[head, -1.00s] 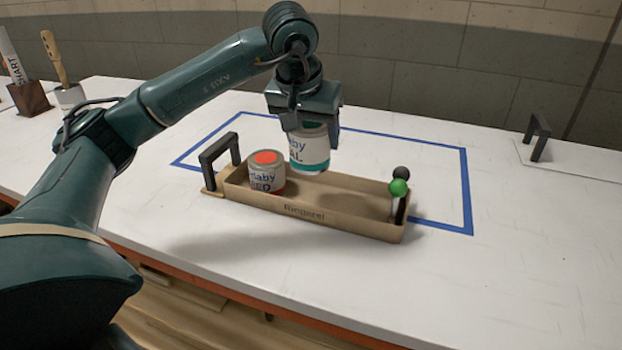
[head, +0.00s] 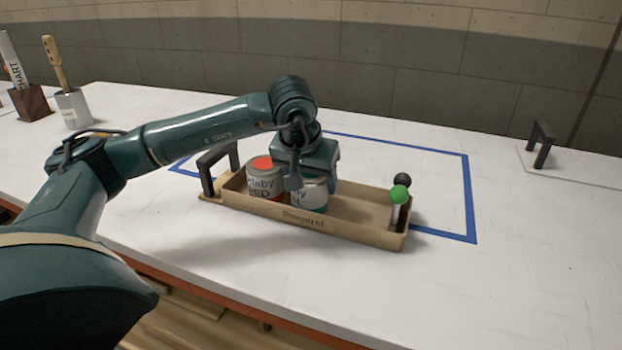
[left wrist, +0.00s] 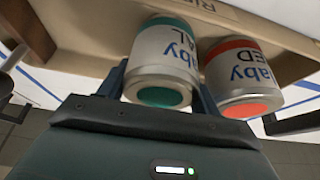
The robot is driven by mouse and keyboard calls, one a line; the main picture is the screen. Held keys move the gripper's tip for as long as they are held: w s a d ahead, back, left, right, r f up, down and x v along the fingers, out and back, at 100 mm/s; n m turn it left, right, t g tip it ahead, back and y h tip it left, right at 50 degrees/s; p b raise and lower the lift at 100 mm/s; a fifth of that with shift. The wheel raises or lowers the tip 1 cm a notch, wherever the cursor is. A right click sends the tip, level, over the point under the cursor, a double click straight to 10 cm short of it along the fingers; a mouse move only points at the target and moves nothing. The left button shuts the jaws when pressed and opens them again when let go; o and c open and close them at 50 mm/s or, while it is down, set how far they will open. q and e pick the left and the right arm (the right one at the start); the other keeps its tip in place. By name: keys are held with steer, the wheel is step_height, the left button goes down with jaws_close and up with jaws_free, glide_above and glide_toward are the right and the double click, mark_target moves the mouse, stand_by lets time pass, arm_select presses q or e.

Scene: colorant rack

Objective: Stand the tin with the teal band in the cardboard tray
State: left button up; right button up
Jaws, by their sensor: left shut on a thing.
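The tin with the teal band (head: 311,197) is upright inside the cardboard tray (head: 350,232), just right of the red-banded tin (head: 262,180). In the left wrist view the teal tin (left wrist: 160,62) sits between my gripper's fingers, with the red tin (left wrist: 242,78) close beside it. My left gripper (head: 308,185) is shut on the teal tin from above and hides much of its top. Whether the tin's base touches the tray floor is hidden by the tray's front wall. My right gripper is not in view.
A dark handle (head: 215,168) stands at the tray's left end. Blue tape (head: 468,200) outlines an area of the white table. Two holders stand far left.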

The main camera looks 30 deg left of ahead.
arm_select(q)
steer(key=o, duration=0.6)
steer(key=shift+f, duration=0.1)
steer(key=shift+o, duration=0.9)
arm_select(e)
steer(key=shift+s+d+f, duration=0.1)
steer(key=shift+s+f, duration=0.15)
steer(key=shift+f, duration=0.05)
arm_select(q)
steer(key=shift+r, duration=0.35)
steer(key=p+v, duration=0.1)
steer(key=v, duration=0.9)
steer(key=shift+s+r, duration=0.2)
steer(key=shift+r, duration=0.05)
steer(key=shift+s+d+r, duration=0.1)
steer(key=shift+s+r, duration=0.15)
steer(key=shift+r, duration=0.2)
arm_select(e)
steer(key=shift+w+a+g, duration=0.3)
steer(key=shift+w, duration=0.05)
